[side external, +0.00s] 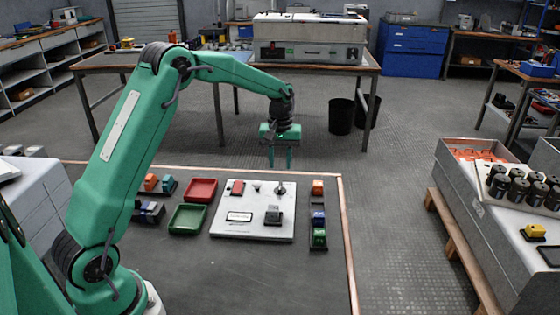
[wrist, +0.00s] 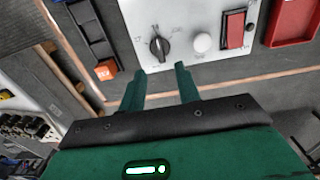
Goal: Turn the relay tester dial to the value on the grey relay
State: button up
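The relay tester (side external: 255,228) is a pale flat panel on the bench. Its dial (wrist: 158,48) is a dark round knob with a pointer bar, near a panel edge in the wrist view; it also shows in the side view (side external: 281,189). A grey block, likely the grey relay (side external: 273,212), sits in a dark socket on the panel; its value is too small to read. My gripper (side external: 280,163) is above the far edge of the panel, clear of the dial. Its two fingers (wrist: 160,70) are apart and empty, pointing down.
The panel carries a white knob (wrist: 202,43), a red switch (wrist: 234,29) and a display (side external: 239,217). A red tray (side external: 200,190) and a green tray (side external: 188,218) lie left of it. A dark rack with an orange relay (side external: 318,187) stands right. The bench front is clear.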

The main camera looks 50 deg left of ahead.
aim_at(280, 185)
jog(key=shift+f, duration=3.9)
grip_shut()
